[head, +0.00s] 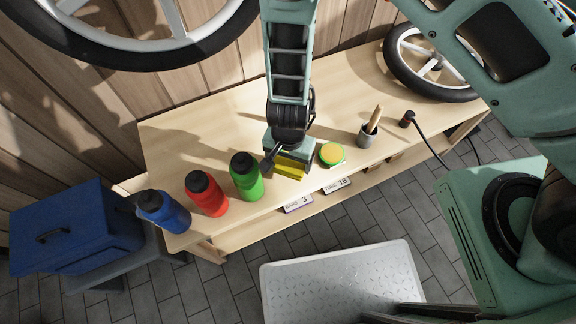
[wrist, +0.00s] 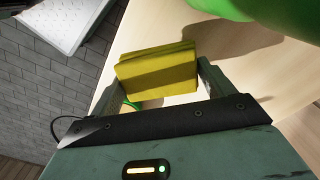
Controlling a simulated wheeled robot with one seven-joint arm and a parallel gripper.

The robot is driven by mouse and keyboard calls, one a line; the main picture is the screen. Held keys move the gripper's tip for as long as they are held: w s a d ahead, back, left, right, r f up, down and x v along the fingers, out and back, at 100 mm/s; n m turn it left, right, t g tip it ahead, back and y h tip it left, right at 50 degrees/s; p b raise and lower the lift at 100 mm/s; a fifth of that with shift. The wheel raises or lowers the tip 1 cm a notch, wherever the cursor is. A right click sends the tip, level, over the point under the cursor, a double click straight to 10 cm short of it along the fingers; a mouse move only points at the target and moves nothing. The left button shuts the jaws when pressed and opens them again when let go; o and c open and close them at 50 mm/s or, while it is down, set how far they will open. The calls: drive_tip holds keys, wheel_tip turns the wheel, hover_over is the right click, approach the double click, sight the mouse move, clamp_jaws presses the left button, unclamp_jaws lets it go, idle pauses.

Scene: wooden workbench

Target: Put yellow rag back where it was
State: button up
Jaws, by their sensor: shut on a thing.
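The yellow rag (wrist: 158,74) is a folded block held between the two fingers of my gripper (wrist: 160,90) in the wrist view. In the head view the rag (head: 290,167) shows just below my gripper (head: 288,156), over the workbench (head: 215,118) near its front edge. My gripper is shut on the rag. I cannot tell whether the rag touches the bench top. The rag is between the green bottle and a round green tin with an orange-yellow top.
Green (head: 246,178), red (head: 206,194) and blue (head: 163,211) bottles stand left of my gripper. The tin (head: 332,154) is close on its right, then a grey cup (head: 367,136) with a wooden handle. A blue toolbox (head: 75,232) is far left.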

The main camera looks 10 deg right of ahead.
sight(289, 162)
drive_tip(key=shift+f+b, duration=0.35)
drive_tip(key=shift+f, duration=1.25)
drive_tip(key=shift+f, duration=0.2)
drive_tip(key=o, duration=0.8)
drive_tip(key=shift+r, duration=0.1)
drive_tip(key=shift+r, duration=0.1)
